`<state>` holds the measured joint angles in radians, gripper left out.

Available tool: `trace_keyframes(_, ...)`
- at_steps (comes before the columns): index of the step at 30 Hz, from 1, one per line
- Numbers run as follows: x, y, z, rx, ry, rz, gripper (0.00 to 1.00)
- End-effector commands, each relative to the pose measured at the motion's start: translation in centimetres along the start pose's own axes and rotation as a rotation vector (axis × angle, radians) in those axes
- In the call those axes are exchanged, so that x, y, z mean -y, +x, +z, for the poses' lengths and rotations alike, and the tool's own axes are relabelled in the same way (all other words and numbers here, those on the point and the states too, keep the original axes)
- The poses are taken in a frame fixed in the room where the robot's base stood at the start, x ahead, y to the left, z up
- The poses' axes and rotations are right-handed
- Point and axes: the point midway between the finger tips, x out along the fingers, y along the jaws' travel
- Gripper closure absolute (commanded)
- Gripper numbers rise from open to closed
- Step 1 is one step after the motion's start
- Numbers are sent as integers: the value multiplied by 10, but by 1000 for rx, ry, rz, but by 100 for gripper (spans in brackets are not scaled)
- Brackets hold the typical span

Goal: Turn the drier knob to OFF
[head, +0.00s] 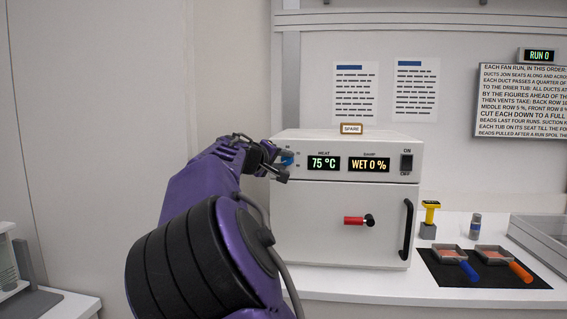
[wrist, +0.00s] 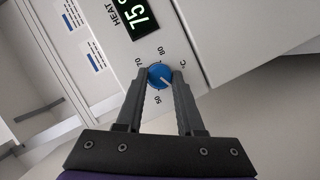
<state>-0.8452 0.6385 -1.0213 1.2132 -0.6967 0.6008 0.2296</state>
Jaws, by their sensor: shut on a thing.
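The white drier (head: 345,142) stands on the counter, with a HEAT display reading 75 °C (head: 323,163) and a display reading WET 0 % (head: 369,164). A blue knob (wrist: 160,76) is on its front panel, with figures 50, 70 and 80 and °C around it. In the head view the knob (head: 287,158) is partly hidden by my gripper (head: 281,163). In the wrist view my gripper (wrist: 159,80) is shut on the knob, one finger on each side. A white pointer line on the knob slants to the lower right there. No OFF mark shows beside the knob.
A black ON/OFF rocker switch (head: 406,163) is at the panel's right. Below are a red-handled latch (head: 356,221) and a black door handle (head: 407,229). A dark mat (head: 430,275) with two pans lies right of the drier. A SPARE label (head: 351,129) stands on top.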

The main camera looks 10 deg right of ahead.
Motion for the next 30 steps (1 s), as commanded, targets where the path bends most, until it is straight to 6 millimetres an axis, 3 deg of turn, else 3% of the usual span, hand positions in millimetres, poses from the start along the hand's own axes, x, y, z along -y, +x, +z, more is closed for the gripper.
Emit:
trace_keyframes(23, 0, 0, 0, 1, -94, 39, 100)
trace_keyframes(24, 0, 0, 0, 1, -94, 39, 58)
trace_keyframes(28, 0, 0, 0, 1, -93, 39, 34)
trace_keyframes(30, 0, 0, 0, 1, -93, 39, 33)
